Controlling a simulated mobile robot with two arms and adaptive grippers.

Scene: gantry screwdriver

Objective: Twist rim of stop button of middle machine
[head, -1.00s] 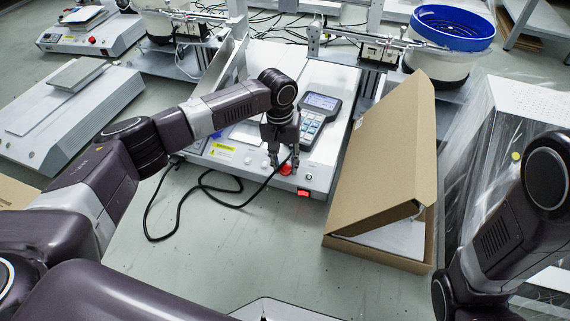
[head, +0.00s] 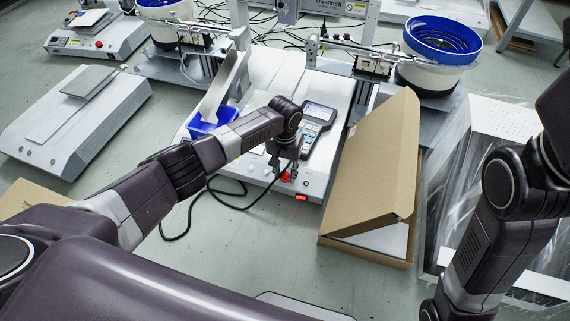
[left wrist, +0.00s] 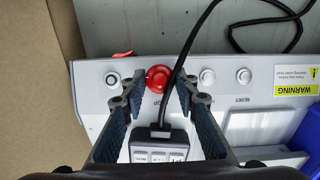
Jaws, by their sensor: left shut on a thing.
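The middle machine (head: 262,176) is a light grey box with a control panel along its front edge. Its red stop button (head: 286,177) is on that panel. The round red stop button (left wrist: 158,76) also shows in the left wrist view, between my fingers. My left gripper (head: 284,174) points down at the panel and is shut on the stop button's rim. In the left wrist view my left gripper (left wrist: 161,87) has one finger against the button; a black cable partly hides the other side. My right arm shows at the right, but its gripper is out of view.
A handheld controller (head: 317,127) lies on the machine close to my gripper, with its cable (left wrist: 187,45) passing the fingers. An open cardboard box (head: 372,180) stands close on the right. A blue bin (head: 205,122) sits at the left.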

